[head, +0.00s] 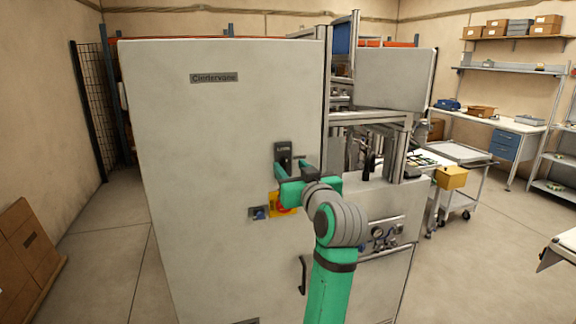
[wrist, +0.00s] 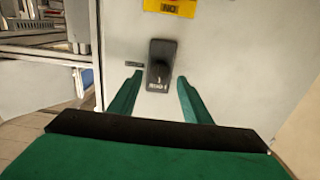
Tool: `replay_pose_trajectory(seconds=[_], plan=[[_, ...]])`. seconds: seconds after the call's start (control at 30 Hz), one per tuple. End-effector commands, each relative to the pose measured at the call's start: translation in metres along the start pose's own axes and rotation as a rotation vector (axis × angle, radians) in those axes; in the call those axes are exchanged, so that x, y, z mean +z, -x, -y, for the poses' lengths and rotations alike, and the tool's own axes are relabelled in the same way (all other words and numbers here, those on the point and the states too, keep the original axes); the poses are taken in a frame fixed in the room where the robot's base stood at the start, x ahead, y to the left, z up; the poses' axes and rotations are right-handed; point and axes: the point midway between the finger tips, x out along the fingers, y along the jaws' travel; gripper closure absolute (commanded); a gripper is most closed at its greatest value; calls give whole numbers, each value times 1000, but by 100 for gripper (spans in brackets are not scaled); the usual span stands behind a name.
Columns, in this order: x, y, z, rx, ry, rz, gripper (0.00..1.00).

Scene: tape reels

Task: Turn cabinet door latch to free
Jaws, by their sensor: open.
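The cabinet door latch (head: 283,151) is a dark upright plate on the pale cabinet door (head: 215,140), near the door's right side. In the wrist view the latch (wrist: 160,66) shows a rounded dark knob on the plate, with a white mark and small lettering too blurred to read. My gripper (head: 291,170) is at the latch's lower part in the head view and hides some of it. In the wrist view my gripper (wrist: 157,98) has its green fingers apart, one on each side of the latch, with nothing between them gripped. Contact with the knob cannot be told.
A red and yellow switch (head: 280,204) and a small blue-knobbed fitting (head: 258,213) sit below the latch. A dark door handle (head: 302,274) is lower down. Open machine framing stands right of the door.

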Motion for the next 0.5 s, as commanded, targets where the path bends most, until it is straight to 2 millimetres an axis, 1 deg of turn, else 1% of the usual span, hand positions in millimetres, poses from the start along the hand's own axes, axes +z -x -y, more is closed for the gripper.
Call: replay_pose_trajectory(seconds=[0.03,0.1,0.2,0.3,0.5], plan=[[0,-8,0,-1,0,2,56],[0,-16,0,0,-1,0,56],[0,-24,0,-1,-1,1,56],[0,-29,0,0,-1,0,56],[0,-30,0,0,0,0,56]])
